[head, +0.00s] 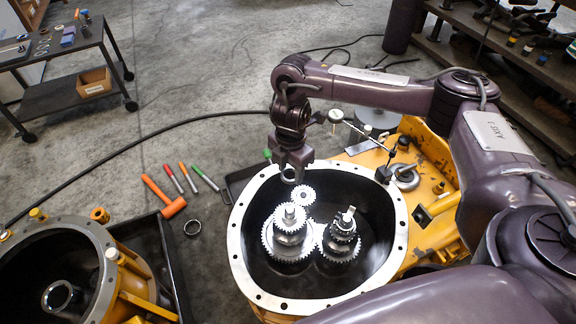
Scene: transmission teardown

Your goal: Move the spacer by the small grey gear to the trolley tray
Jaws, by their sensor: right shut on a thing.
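My right gripper (291,174) points down over the far rim of the open gearbox housing (243,232), just above and left of the small grey gear (303,195). It is shut on a small grey part, which looks like the spacer (289,177); the fingers hide most of it. The small gear sits inside the housing behind two larger gear stacks, the left stack (289,235) and the right stack (341,238). The trolley (62,95) stands far off at the upper left, with small parts on its dark top tray. My left gripper is out of view.
A second yellow housing (85,240) stands at lower left.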

